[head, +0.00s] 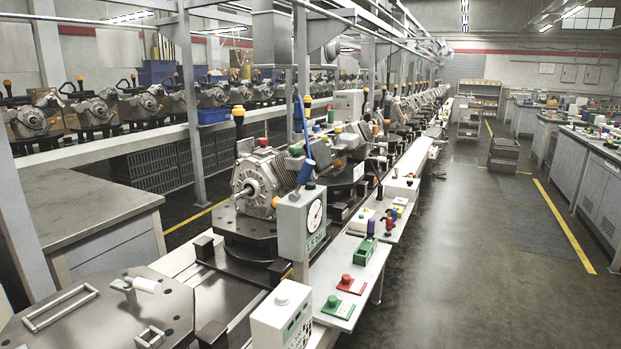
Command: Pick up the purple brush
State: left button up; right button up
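A small upright purple item (371,227), perhaps the purple brush, stands by a green box (367,247) on the narrow white side shelf (372,268) right of the conveyor. It is too small to make out bristles or a handle. Other small coloured items (394,213), including red and blue ones, stand just behind it. Neither of my grippers is in the head view, so no gripper is seen near the item.
A grey gauge box (301,222) and an engine on a fixture (262,180) stand left of the shelf. The floor (455,270) to the right is open.

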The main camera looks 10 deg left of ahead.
aim_at(371, 224)
jog(key=i+l, duration=0.35)
jog(key=i+l+z, duration=0.15)
jog(key=i+l, duration=0.15)
jog(key=i, duration=0.15)
jog(key=i+l, duration=0.3)
jog(key=i, duration=0.15)
jog(key=z, duration=0.05)
